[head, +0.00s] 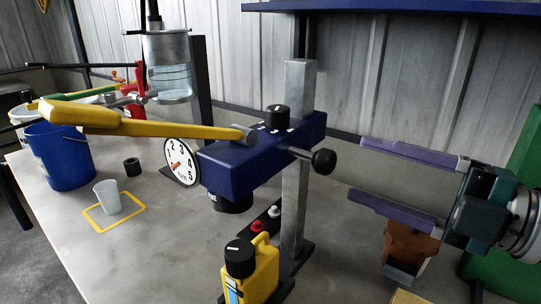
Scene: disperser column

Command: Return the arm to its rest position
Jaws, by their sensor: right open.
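My right gripper (359,168) comes in from the right with its two purple fingers spread wide and nothing between them. Its fingertips point left toward the disperser column's grey post (296,200) and stay apart from it in the picture. The column carries a blue head (240,165) with a black dial on top and a black side knob (323,161). A long yellow lever (140,122) reaches left from the head, roughly level. My left gripper is not in view.
A yellow bottle (250,270) with a black cap stands in front of the column. Left on the table are a blue bucket (62,160), a white cup (107,197) in a yellow square and a round gauge (181,161). A brown block (408,245) is below my right gripper.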

